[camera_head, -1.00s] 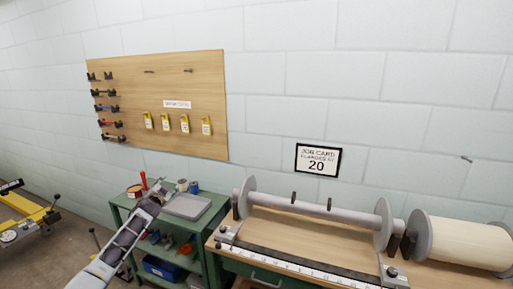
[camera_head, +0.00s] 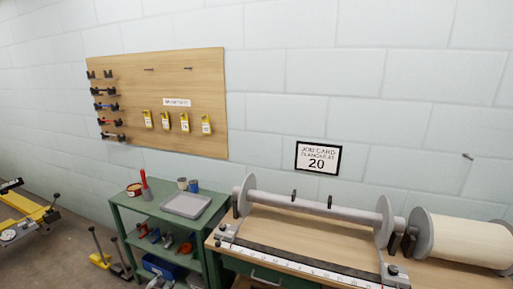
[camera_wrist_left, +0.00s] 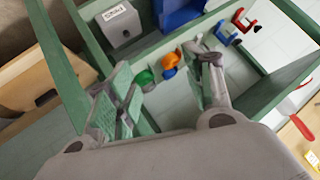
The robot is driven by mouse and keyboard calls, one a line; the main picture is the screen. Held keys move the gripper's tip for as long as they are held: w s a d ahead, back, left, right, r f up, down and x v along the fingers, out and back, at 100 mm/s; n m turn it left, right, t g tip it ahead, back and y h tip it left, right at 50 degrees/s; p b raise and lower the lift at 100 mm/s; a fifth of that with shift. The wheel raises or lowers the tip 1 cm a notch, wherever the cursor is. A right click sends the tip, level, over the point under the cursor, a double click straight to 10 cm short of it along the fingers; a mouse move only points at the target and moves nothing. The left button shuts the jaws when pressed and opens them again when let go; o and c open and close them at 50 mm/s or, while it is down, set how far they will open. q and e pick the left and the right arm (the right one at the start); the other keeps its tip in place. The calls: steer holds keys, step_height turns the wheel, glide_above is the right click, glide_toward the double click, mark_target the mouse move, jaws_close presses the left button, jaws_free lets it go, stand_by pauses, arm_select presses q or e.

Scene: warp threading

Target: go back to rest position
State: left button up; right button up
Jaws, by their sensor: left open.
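My left gripper (camera_wrist_left: 163,70) shows in the left wrist view. It is open, with nothing between its fingers. It hangs over or beside the green shelf cart (camera_wrist_left: 62,62), whose frame and shelf show around it. The same cart (camera_head: 118,222) stands left of the bench in the head view. My left gripper cannot be made out in the head view. My right gripper is in neither current view.
The wooden bench (camera_head: 450,277) carries a flanged roller (camera_head: 315,208) and a cream spool (camera_head: 470,242). On the cart are a grey tray (camera_head: 186,204) and a red-handled tool (camera_head: 145,187). A blue bin (camera_wrist_left: 180,14) and coloured clamps are near my left gripper. A pegboard (camera_head: 160,75) hangs behind.

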arm_select(q)
steer(key=s+d+f+n+g+b, duration=0.1)
steer(key=s+d+f+g, duration=0.15)
steer(key=s+f, duration=1)
steer(key=s+d+f+g, duration=0.25)
steer(key=s+f, duration=0.75)
steer(key=s, duration=0.5)
steer(key=s+d+f+g, duration=0.1)
steer(key=s+f, duration=0.2)
steer(key=s, duration=0.8)
steer(key=s+d+f+g, duration=0.1)
steer(key=s+f, duration=0.3)
steer(key=s, duration=0.7)
steer(key=s+d+f+g+h+b, duration=0.1)
steer(key=s+d+f, duration=0.1)
steer(key=s, duration=1)
steer(key=shift+d+f+g, duration=0.3)
steer(key=shift+d+f, duration=0.05)
steer(key=shift+f, duration=0.3)
arm_select(e)
steer(key=shift+w+d+f, duration=0.2)
steer(key=shift+d+f, duration=0.15)
steer(key=shift+f, duration=0.15)
steer(key=shift+w+d+f, duration=0.2)
steer(key=shift+d+f, duration=0.1)
steer(key=shift+f, duration=0.15)
